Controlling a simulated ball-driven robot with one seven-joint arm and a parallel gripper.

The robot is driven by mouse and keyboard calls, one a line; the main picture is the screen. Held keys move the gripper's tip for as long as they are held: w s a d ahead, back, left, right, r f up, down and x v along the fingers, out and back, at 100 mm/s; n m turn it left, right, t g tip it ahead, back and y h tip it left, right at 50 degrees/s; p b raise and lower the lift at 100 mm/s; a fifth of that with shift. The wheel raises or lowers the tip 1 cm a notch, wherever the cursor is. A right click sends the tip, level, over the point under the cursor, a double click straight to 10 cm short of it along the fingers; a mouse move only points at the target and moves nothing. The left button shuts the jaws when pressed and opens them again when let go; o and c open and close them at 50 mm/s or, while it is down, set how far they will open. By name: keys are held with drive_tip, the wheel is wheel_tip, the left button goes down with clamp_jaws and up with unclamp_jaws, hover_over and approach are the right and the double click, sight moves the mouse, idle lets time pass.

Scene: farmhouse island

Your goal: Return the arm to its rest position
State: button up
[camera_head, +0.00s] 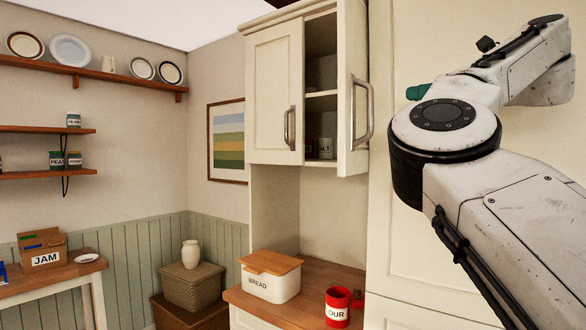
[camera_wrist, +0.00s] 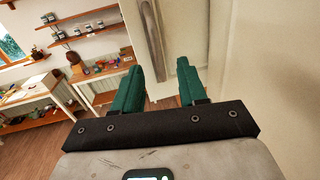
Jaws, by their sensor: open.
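My arm rises along the right side of the head view, bent at a black-ringed joint. My gripper (camera_wrist: 158,88) shows in the wrist view with its two green fingers spread apart and nothing between them. In the head view only a bit of green finger (camera_head: 417,92) shows behind the arm joint. In the wrist view a cabinet door with a long metal handle (camera_wrist: 153,38) lies beyond the fingers; I cannot tell whether they touch it.
An upper cabinet (camera_head: 273,92) has its right door (camera_head: 353,90) swung open beside my arm. Below, the wooden counter (camera_head: 290,313) holds a bread box (camera_head: 270,283) and a red canister (camera_head: 338,305). Wall shelves (camera_head: 100,74) and a side table (camera_head: 52,284) stand at left.

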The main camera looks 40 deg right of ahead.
drive_tip(key=shift+f, duration=0.1)
